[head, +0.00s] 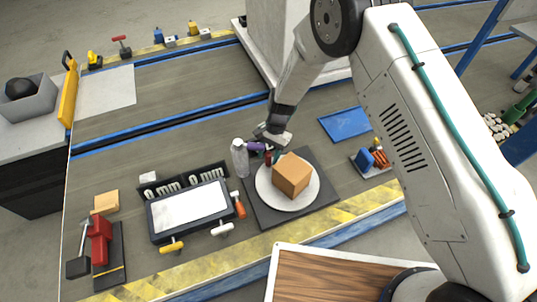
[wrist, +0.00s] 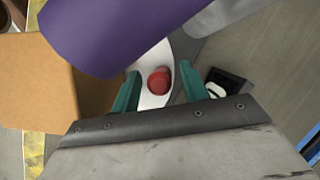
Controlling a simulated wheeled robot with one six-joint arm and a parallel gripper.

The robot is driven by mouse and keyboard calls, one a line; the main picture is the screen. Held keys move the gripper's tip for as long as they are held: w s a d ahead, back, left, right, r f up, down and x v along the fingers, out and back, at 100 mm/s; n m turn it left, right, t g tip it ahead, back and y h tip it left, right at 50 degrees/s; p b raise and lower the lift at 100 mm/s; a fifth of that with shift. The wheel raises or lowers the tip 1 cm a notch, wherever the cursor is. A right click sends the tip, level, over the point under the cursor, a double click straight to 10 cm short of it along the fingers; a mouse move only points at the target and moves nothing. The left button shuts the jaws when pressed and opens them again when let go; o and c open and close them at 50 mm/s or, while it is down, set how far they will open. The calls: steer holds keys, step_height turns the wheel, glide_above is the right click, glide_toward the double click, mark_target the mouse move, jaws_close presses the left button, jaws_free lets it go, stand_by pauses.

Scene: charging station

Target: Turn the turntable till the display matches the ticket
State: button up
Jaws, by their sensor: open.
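The turntable, a white disc (head: 262,190) on a dark square base (head: 325,186), bears a brown box (head: 292,174). The box also shows at the left of the wrist view (wrist: 40,85). My gripper (head: 272,155) is beside the far edge of the turntable. In the wrist view its teal fingers (wrist: 160,72) are apart, with a round red thing (wrist: 159,81) on a white surface showing between them. I cannot tell whether the fingers touch it. A black-framed panel with a blank white face (head: 190,207) lies left of the turntable.
A purple cylinder (head: 255,147) is close to my gripper and crosses the top of the wrist view (wrist: 120,30). A silver bottle (head: 240,158) stands left of it. A blue tray (head: 346,124) lies to the right. A red-and-black tool (head: 99,240) is at far left.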

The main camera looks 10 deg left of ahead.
jaws_close()
steer(key=shift+s+a+n+h, duration=0.35)
steer(key=shift+s+n, duration=0.25)
steer(key=shift+n, duration=0.2)
jaws_free()
